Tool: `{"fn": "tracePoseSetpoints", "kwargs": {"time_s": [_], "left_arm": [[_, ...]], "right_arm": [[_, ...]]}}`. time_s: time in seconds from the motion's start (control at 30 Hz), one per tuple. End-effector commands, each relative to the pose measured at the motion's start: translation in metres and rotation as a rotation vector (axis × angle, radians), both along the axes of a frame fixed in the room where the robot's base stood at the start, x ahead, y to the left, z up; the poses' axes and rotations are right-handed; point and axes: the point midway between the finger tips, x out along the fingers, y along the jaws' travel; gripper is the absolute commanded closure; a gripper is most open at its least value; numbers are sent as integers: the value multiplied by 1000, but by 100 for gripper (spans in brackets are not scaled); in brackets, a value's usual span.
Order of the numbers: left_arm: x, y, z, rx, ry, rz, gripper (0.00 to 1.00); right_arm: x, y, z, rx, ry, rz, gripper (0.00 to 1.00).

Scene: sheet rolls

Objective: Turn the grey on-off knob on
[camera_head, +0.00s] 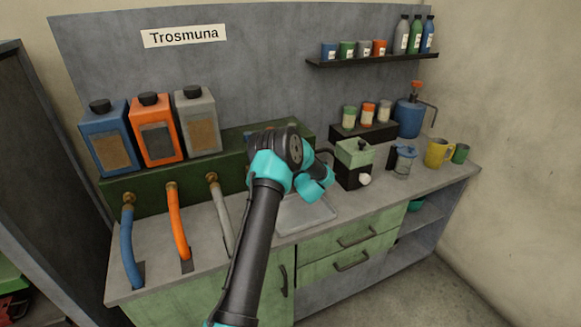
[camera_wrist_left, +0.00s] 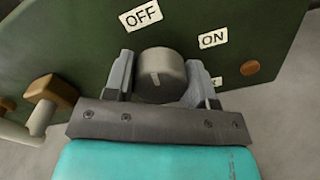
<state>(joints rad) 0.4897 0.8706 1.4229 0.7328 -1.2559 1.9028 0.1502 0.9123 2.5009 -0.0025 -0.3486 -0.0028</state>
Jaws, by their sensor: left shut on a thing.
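The grey knob (camera_wrist_left: 158,70) is on a dark green panel (camera_wrist_left: 75,45) in the left wrist view. A white OFF label (camera_wrist_left: 141,15) is above it, slightly left, and a white ON label (camera_wrist_left: 213,39) is to its upper right. The knob's pale line runs nearly upright, leaning slightly left toward OFF. My left gripper (camera_wrist_left: 160,75) has a finger on each side of the knob and is shut on it. In the head view my left arm hides the knob and the fingers. My right gripper is in neither view.
Blue, orange and grey canisters (camera_head: 153,130) stand on the green housing (camera_head: 130,186), with hoses (camera_head: 174,220) below. A sink (camera_head: 303,213) is under my arm. A green-and-black device (camera_head: 354,158), a jar (camera_head: 403,162) and a yellow mug (camera_head: 437,153) stand to the right.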

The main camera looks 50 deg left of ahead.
Motion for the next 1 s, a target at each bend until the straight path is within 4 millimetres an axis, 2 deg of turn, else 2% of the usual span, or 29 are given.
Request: {"fn": "tracePoseSetpoints", "kwargs": {"time_s": [1.0], "left_arm": [[0,0,-1,297,887,1,73]], "right_arm": [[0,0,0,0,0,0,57]]}}
